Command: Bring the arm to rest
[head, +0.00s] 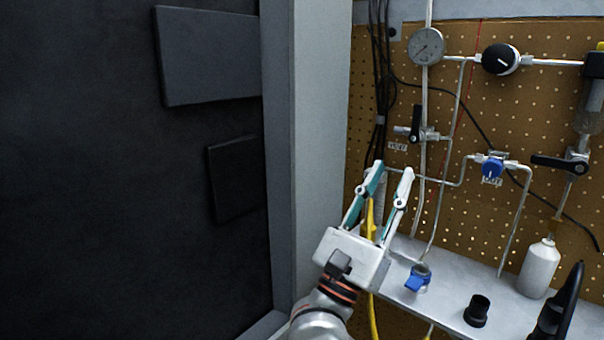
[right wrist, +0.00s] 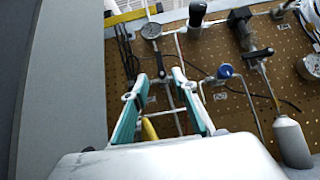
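My right gripper (head: 390,172) is in front of the pegboard, left of the middle of its piping. Its two white and teal fingers are spread apart with nothing between the tips. The right wrist view shows the same open fingers (right wrist: 160,82), pointing toward the board. A yellow hose or cable (head: 368,218) passes behind the fingers; I cannot tell whether it touches them. My left gripper does not show in either view.
The pegboard (head: 540,105) carries a gauge (head: 426,46), thin pipes and valves with black and blue handles (head: 492,168). A metal shelf (head: 445,290) below holds a white bottle (head: 540,268) and a black cap (head: 477,310). A grey post (head: 320,130) stands left.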

